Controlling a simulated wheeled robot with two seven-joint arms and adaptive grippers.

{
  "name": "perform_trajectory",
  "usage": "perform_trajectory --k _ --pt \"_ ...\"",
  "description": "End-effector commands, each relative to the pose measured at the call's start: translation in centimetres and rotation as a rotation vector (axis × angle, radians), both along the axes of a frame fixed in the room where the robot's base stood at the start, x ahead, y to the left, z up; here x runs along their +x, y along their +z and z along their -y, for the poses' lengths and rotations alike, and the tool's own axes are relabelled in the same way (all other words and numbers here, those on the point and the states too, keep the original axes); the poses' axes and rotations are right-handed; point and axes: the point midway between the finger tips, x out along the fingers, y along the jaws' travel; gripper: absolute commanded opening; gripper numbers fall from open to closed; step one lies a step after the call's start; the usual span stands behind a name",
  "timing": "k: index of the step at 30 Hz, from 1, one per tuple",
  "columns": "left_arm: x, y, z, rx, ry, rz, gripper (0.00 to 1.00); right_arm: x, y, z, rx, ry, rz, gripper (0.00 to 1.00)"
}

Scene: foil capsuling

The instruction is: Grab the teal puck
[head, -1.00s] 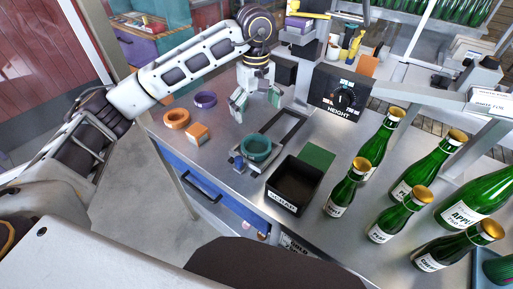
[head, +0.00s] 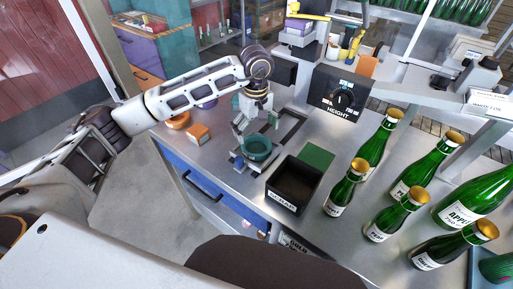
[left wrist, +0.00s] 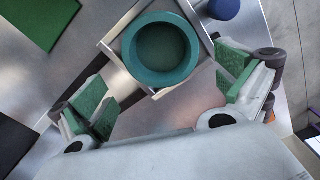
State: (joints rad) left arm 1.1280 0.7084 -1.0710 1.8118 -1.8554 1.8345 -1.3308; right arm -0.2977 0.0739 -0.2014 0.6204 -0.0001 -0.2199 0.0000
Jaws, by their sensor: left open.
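The teal puck (head: 257,148) is a round, ring-like piece with a raised rim. It sits on a metal slide plate on the bench, in front of the height dial box. In the left wrist view the puck (left wrist: 160,50) lies at the top middle, just beyond the fingertips. My left gripper (head: 254,132) is open, pointing down at the puck from behind. Its green-padded fingers (left wrist: 165,85) stand apart on either side of the puck's near edge, with nothing between them. My right gripper is not in view.
A blue knob (left wrist: 223,8) stands beside the puck. A black bin (head: 294,182) and a green mat (head: 317,156) are close on the right. Several green bottles (head: 400,185) stand further right. An orange block (head: 198,132) and an orange ring (head: 178,121) lie left.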

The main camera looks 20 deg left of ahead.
Motion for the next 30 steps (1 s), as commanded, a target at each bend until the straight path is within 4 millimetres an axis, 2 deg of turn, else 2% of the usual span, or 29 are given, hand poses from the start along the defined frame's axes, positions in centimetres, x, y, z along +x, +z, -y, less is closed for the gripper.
perform_trajectory --k 8,14,24,30 --pt "-0.1 -0.3 0.0 0.0 0.0 -0.001 1.0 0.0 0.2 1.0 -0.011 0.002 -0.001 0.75" --pt "-0.5 -1.6 0.2 0.001 0.0 -0.003 1.0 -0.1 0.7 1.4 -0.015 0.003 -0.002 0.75" --pt "-0.9 -4.7 0.4 -0.001 0.001 -0.001 1.0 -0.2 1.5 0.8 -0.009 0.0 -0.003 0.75" --pt "-0.8 -5.2 0.4 0.0 0.0 0.0 1.0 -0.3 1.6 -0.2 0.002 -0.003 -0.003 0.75"
